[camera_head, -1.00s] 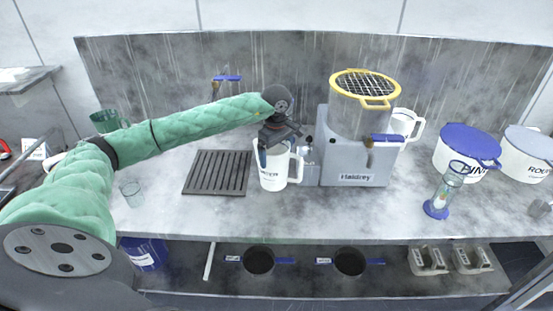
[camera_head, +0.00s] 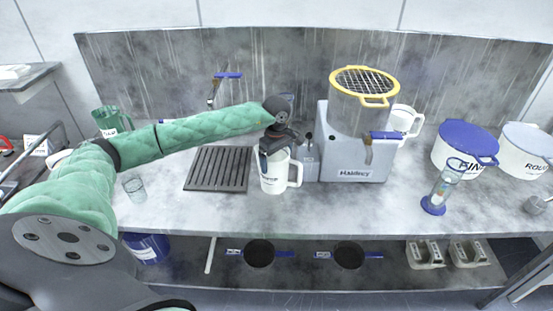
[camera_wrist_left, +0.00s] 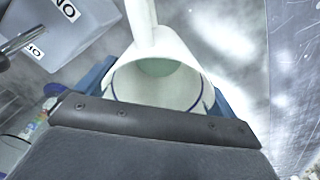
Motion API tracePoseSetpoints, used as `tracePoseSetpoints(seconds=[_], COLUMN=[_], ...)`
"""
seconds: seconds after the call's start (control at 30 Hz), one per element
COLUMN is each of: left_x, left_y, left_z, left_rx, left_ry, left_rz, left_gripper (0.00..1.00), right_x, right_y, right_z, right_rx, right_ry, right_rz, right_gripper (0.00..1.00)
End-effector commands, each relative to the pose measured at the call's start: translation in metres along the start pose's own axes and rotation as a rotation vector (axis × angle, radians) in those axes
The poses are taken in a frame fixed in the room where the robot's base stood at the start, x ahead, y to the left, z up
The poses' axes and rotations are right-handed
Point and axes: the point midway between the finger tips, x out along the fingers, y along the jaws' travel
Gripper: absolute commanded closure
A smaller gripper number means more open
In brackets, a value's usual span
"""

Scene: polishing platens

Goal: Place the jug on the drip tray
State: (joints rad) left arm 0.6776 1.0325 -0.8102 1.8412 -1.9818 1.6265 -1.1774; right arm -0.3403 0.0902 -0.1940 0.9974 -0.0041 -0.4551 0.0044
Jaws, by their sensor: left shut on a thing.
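In the left wrist view the jug's open mouth (camera_wrist_left: 160,88) shows between the blue fingers, with pale green inside. The dark slatted drip tray (camera_head: 217,168) lies flat on the counter just left of the jug, with nothing on it. My right gripper is not in view.
The grey machine (camera_head: 352,160) with a yellow-rimmed mesh top stands right of the jug, with another white jug (camera_head: 402,121) behind it. A tap (camera_head: 215,90) rises behind the tray. A small glass (camera_head: 135,188) stands at left. White tubs (camera_head: 452,155) stand at right.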

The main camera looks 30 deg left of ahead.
Motion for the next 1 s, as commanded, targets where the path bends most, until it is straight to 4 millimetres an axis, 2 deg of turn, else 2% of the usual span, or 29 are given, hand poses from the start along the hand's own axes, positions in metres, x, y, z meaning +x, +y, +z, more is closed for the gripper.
tracePoseSetpoints(seconds=[0.07, 0.1, 0.13, 0.53, 0.7, 0.83, 1.0], left_x=[0.001, 0.001, 0.001, -0.003, -0.011, -0.023, -0.042], left_y=[0.000, 0.000, 0.000, 0.000, 0.001, 0.001, 0.001], left_z=[0.000, 0.000, 0.000, 0.000, 0.000, -0.001, 0.000], left_rx=[0.000, 0.000, 0.000, 0.000, 0.000, 0.000, 0.000], left_ry=[0.000, 0.000, 0.000, 0.000, 0.001, 0.001, 0.000], left_rz=[0.001, 0.000, 0.000, 0.000, 0.001, 0.003, 0.003], left_gripper=[0.57, 0.05, 0.00, 0.00, 0.00, 0.00, 0.00], right_x=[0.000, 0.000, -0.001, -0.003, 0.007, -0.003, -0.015], right_y=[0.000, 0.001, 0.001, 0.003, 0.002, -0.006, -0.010], right_z=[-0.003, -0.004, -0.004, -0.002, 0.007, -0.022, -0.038], right_rx=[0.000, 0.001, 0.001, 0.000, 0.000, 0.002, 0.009], right_ry=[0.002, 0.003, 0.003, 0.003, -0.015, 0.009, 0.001], right_rz=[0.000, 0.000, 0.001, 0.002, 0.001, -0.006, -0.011], right_gripper=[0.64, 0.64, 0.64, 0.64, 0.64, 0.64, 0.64])
